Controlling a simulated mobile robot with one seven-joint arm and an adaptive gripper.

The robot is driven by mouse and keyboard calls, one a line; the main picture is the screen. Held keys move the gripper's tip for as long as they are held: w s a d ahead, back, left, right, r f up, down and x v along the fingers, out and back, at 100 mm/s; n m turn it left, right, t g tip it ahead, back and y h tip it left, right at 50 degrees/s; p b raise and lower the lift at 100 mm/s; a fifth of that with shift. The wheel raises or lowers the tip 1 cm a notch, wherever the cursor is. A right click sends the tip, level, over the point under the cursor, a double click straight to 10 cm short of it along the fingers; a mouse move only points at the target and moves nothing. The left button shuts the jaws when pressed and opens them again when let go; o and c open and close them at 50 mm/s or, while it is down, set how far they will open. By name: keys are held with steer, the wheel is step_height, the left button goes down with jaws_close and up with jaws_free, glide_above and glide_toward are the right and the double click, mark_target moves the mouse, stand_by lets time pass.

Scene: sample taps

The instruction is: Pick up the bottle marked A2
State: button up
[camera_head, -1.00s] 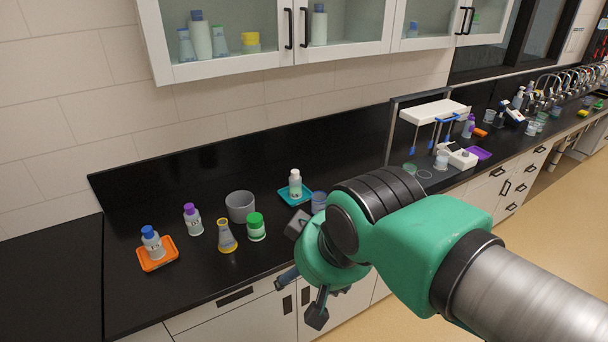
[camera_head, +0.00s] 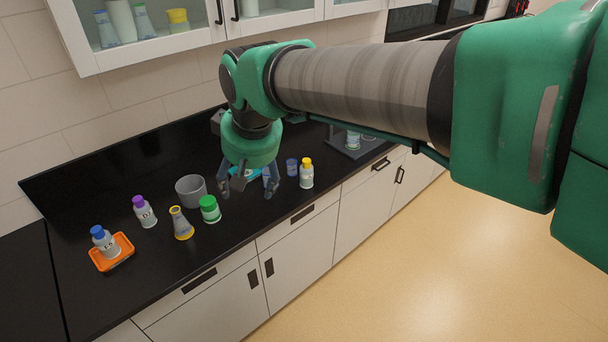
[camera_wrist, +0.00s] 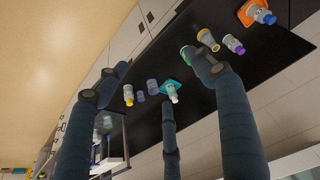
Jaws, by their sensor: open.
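Several small bottles stand on the black bench; I cannot read A2 on any. A blue-capped bottle (camera_head: 104,243) is at far left, then a purple-capped bottle (camera_head: 144,212). A green-capped bottle (camera_head: 210,209) is left of my gripper (camera_head: 248,188), and a yellow-capped bottle (camera_head: 306,174) is right of it. A white-capped bottle (camera_wrist: 172,93) on a teal tray (camera_wrist: 164,85) shows in the wrist view, beyond my middle finger; in the head view my gripper hides this bottle. My gripper is open and empty, its fingers pointing down and spread above the bench.
An orange tray (camera_head: 123,255) holds the blue-capped bottle. A grey pot (camera_head: 190,190), a yellow-rimmed flask (camera_head: 181,225) and a small blue container (camera_head: 291,167) stand nearby. The wall cabinet (camera_head: 180,40) hangs above the bench.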

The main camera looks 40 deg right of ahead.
steer(key=w+d+g+p, duration=0.1)
steer(key=w+d+p, duration=0.1)
steer(key=w+d, duration=0.75)
steer(key=m+g+p, duration=0.3)
steer(key=p, duration=0.4)
glide_above(306, 160)
steer(key=shift+y, duration=0.3)
step_height(306, 160, down, 26)
steer(key=shift+f, duration=0.1)
steer(key=shift+d+f, duration=0.15)
steer(key=shift+f, duration=0.1)
steer(key=shift+f+p, duration=0.3)
steer(key=shift+f, duration=3.9)
